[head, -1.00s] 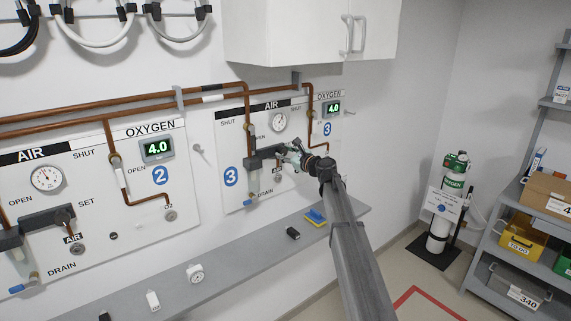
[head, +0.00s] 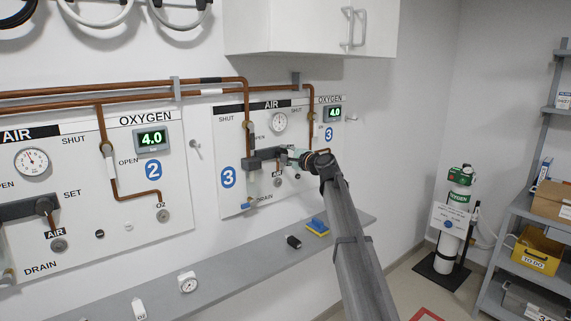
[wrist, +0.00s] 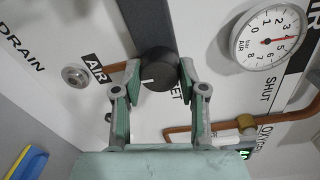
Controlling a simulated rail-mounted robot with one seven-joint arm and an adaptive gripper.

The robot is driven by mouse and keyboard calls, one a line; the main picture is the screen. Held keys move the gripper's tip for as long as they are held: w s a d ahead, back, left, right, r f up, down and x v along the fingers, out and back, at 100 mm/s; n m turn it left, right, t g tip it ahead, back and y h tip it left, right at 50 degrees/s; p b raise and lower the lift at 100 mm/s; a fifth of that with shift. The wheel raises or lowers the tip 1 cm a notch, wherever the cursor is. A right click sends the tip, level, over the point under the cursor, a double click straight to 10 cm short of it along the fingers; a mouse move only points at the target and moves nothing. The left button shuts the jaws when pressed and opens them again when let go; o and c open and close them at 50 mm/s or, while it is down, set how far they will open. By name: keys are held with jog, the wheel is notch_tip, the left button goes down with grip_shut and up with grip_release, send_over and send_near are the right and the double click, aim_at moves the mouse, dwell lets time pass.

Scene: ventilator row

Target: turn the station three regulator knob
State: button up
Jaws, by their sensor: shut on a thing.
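The station three regulator knob (wrist: 158,72) is a dark round knob with a white mark, on a dark regulator body (wrist: 147,25). My gripper (wrist: 160,78) has one finger on each side of the knob and is shut on it. In the head view my gripper (head: 291,156) is at the station three panel (head: 235,120), by the end of the dark regulator (head: 262,157); there the knob is largely hidden by it. The air gauge (wrist: 270,40) beside the knob has its red needle near 4.
Copper pipes (head: 160,90) run along the wall above and down the panels. A grey shelf (head: 235,266) below holds a blue and yellow block (head: 318,227), a small black item (head: 294,242) and a round gauge (head: 187,284). An oxygen cylinder (head: 455,215) stands right of my arm.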

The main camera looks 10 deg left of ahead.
jog(key=shift+n+b, duration=0.5)
jog(key=shift+n, duration=0.1)
jog(key=shift+r, duration=0.15)
jog(key=o, duration=1.1)
jog(key=shift+a, duration=0.1)
jog(key=shift+o, duration=0.2)
jog(key=v, duration=1.2)
